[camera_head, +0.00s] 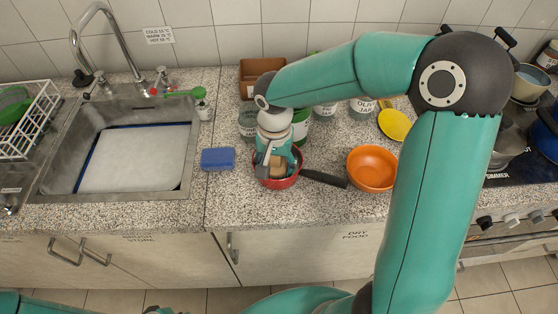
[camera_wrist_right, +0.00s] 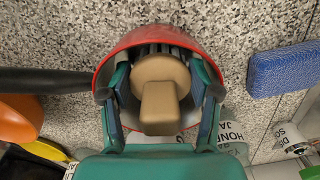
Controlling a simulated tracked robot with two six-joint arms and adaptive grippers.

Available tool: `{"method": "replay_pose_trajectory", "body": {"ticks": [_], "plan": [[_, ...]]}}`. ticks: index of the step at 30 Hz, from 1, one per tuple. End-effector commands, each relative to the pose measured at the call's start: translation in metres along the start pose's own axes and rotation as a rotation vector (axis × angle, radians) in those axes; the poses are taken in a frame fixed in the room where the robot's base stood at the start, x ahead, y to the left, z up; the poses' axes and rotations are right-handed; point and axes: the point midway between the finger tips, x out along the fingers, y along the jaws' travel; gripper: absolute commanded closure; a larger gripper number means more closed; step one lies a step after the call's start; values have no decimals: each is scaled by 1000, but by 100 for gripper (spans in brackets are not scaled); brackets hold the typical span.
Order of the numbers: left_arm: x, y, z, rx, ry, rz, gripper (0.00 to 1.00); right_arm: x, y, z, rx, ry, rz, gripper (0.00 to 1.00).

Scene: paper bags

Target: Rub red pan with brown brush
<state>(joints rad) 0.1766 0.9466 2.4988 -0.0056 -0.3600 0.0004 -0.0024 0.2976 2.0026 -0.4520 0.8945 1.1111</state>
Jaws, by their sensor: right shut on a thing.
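The red pan (camera_head: 278,183) stands on the speckled counter right of the sink, its dark handle (camera_head: 324,178) pointing right. In the right wrist view the red pan (camera_wrist_right: 176,32) lies beneath my gripper, its dark handle to the left. My right gripper (camera_head: 276,163) reaches down into the pan and is shut on the brown brush (camera_wrist_right: 160,92). The brush's dark bristles face the pan floor; whether they touch it is hidden. A bit of the brown brush also shows in the head view (camera_head: 279,169). My left gripper is not in view.
A blue sponge (camera_head: 218,159) lies left of the pan. An orange bowl (camera_head: 372,168) stands to its right, near the handle. Several jars and a brown box (camera_head: 262,72) stand behind. The sink (camera_head: 130,158) is at left, the stove at right.

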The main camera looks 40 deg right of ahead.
Motion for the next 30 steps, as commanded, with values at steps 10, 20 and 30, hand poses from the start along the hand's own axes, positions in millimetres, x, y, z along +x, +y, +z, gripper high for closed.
{"method": "replay_pose_trajectory", "body": {"ticks": [10,20,30], "plan": [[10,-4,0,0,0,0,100,3,-3,9,0,1,-1,66],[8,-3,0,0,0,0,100,4,3,-10,2,0,1,66],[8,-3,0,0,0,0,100,7,8,-26,-2,-2,3,66]]}}
